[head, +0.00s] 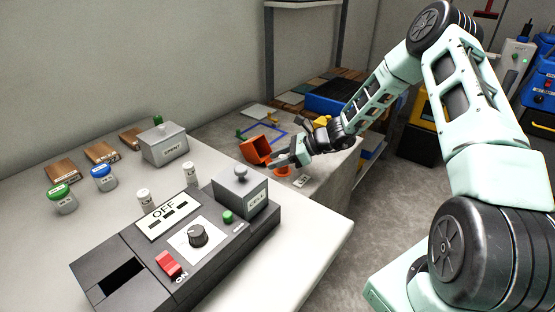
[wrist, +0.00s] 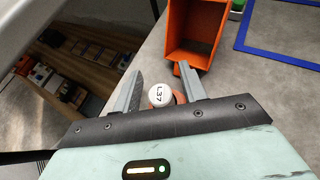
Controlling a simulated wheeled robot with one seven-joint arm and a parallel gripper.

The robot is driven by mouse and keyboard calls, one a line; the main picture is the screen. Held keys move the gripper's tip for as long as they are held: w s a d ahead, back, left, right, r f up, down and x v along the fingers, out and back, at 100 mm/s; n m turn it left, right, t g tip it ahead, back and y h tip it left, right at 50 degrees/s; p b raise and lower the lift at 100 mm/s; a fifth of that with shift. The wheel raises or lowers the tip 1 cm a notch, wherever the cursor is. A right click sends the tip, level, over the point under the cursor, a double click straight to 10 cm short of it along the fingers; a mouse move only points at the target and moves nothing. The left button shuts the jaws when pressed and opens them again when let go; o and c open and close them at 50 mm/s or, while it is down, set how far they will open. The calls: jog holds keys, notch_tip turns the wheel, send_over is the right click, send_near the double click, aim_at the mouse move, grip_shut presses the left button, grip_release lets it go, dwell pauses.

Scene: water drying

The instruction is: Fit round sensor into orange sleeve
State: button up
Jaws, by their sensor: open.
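A white round piece marked "L37" (wrist: 160,95), which looks like the round sensor, shows between my gripper's fingers in the wrist view. Orange material, likely the orange sleeve (wrist: 179,97), shows just beside and below it. I cannot tell how deep the round piece sits in the orange. In the head view the orange sleeve (head: 283,171) stands on the far table under my gripper (head: 280,160), whose fingers hide the round piece. My gripper (wrist: 160,72) is open, with a finger on each side of the white piece and gaps visible.
An open orange box (wrist: 195,32) lies just beyond the fingertips; a blue square outline (wrist: 285,30) is right of it. A small label card (head: 301,181) lies near the table edge. The near bench holds a control panel (head: 190,250) and several capped jars.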

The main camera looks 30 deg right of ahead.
jog(key=p+v, duration=0.1)
jog(key=v, duration=1.1)
